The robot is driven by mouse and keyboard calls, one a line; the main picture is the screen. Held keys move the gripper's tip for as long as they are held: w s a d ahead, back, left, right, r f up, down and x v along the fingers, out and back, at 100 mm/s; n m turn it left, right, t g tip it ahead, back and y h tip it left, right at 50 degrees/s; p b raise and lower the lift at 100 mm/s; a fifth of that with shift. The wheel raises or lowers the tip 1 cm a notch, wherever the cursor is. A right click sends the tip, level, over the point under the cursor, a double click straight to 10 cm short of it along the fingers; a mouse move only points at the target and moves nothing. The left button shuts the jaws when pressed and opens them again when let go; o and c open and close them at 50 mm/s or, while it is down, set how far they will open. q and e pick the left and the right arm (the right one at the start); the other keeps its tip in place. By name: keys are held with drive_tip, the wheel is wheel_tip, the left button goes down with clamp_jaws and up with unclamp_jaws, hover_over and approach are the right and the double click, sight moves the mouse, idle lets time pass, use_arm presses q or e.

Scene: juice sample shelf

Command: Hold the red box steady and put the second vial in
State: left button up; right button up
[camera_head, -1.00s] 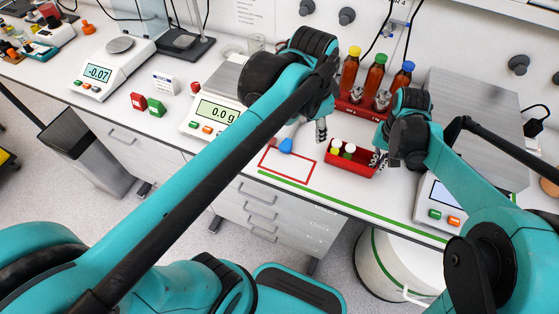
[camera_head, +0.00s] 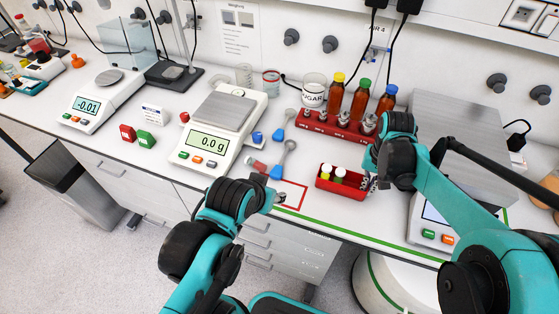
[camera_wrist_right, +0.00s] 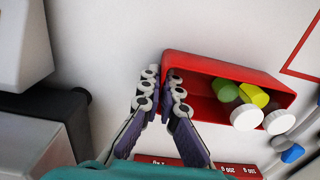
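The red box (camera_head: 325,187) stands on the bench, in the middle right of the head view. Two white-capped vials are in it, one yellow (camera_wrist_right: 253,95) and one green (camera_wrist_right: 225,90) in the right wrist view. A reddish vial (camera_head: 257,165) lies on the bench left of the box. My right gripper (camera_wrist_right: 161,88) is at one end of the box, its fingers close together on either side of the end wall. My left gripper (camera_head: 280,198) is left of the box, near the red outline on the bench; its finger gap is not clear.
A red rack (camera_head: 318,126) with amber bottles stands behind the box. A scale (camera_head: 207,141) is at the left, with blue-ended spoons (camera_head: 289,150) beside it. A red outline (camera_head: 302,197) and a green line mark the front bench.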

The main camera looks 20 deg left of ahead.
drive_tip(key=o, duration=0.5)
drive_tip(key=shift+r, duration=0.1)
wheel_tip(320, 180, up, 12)
drive_tip(key=s+d+f+t, duration=0.1)
drive_tip(key=s+d+t, duration=0.1)
drive_tip(key=s, duration=0.3)
drive_tip(key=s+d+f+t, duration=0.2)
drive_tip(key=s+d, duration=0.3)
drive_tip(key=s+d+f+t, duration=0.2)
drive_tip(key=s+d+t, duration=0.1)
drive_tip(key=s+d, duration=0.1)
drive_tip(key=shift+s+d+f, duration=0.1)
drive_tip(key=shift+s+f, duration=0.05)
drive_tip(key=shift+s, duration=0.25)
drive_tip(key=shift+s+d+f, duration=0.1)
drive_tip(key=shift+s, duration=0.3)
